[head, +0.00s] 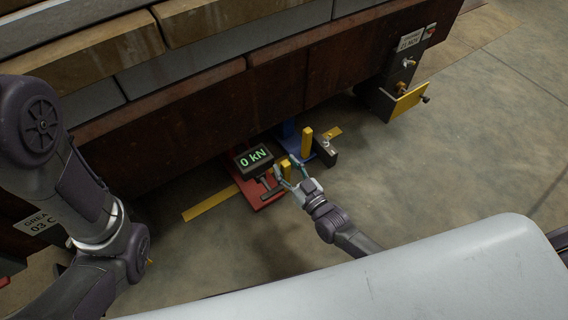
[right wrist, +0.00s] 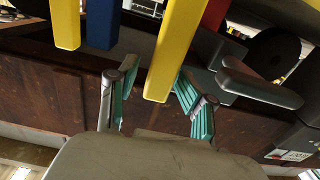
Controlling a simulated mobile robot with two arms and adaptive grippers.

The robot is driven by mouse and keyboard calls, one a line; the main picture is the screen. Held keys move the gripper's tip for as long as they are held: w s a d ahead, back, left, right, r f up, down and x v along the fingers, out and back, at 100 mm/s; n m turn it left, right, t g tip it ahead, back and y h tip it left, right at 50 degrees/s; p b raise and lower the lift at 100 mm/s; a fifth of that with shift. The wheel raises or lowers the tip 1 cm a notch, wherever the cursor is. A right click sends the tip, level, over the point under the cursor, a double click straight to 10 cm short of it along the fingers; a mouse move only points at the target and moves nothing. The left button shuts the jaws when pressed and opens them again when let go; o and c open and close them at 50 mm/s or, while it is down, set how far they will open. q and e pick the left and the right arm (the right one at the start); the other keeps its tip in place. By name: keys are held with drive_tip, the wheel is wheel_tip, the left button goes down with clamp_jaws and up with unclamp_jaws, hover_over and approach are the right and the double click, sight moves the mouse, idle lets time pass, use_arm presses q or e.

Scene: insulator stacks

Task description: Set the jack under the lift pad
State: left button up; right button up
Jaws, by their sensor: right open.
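A red-based unit (head: 264,198) stands on the floor at the edge of the stack, with a dark display (head: 254,161) reading 0 kN and a dark T-shaped handle (head: 267,186). A blue unit (head: 291,140) with an upright yellow post (head: 307,141) stands just right of it. I cannot tell for sure which is the jack, and I cannot make out the lift pad. My left gripper is out of view.
The brown-sided stack (head: 190,112) overhangs the work spot. Yellow floor strips (head: 210,204) lie beside the units. A dark bracket with a yellow plate (head: 408,101) is fixed at the stack's right end. The floor to the right (head: 450,150) is clear.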

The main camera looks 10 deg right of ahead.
drive_tip(key=v, duration=1)
drive_tip(key=shift+s, duration=0.4)
drive_tip(key=shift+d, duration=0.15)
